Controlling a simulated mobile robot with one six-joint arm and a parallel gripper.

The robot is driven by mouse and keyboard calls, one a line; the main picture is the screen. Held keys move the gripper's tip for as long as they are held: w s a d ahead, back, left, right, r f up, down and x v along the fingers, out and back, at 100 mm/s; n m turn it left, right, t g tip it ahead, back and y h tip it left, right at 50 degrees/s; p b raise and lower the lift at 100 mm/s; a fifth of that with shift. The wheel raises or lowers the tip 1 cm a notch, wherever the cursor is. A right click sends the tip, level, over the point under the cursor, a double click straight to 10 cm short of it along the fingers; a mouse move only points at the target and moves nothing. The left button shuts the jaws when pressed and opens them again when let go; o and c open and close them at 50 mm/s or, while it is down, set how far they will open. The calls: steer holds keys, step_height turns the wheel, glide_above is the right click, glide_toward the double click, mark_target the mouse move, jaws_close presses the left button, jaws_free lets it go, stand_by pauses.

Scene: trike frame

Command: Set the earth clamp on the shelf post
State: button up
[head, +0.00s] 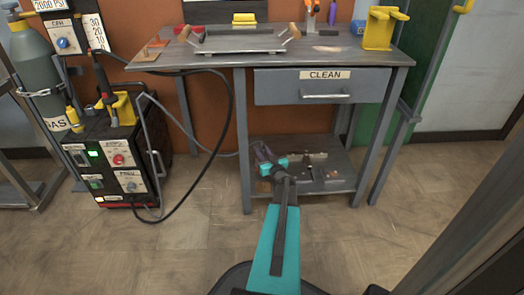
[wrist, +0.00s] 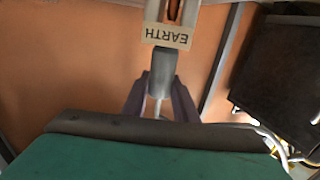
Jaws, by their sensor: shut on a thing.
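My gripper (head: 259,151) is at the lower left of the workbench, just right of its front left post (head: 244,145) in the head view. In the wrist view, my purple fingers (wrist: 160,98) are shut on the grey handle of the earth clamp (wrist: 162,72). Its EARTH label reads upside down there, and part of its orange-and-white end shows at the top edge. In the head view the clamp is too small and covered to make out. A grey post (wrist: 220,65) stands right of the clamp in the wrist view, apart from it; I cannot tell which post.
The lower shelf (head: 335,184) holds several small items. A black welding machine (head: 148,165) stands left of the bench, also in the wrist view (wrist: 285,65). A black cable (head: 231,105) loops between. A drawer (head: 320,88) marked CLEAN hangs above. The floor in front is clear.

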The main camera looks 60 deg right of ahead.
steer(key=o, duration=1.1)
steer(key=shift+f, duration=0.1)
steer(key=p+v, duration=0.5)
steer(key=v, duration=0.9)
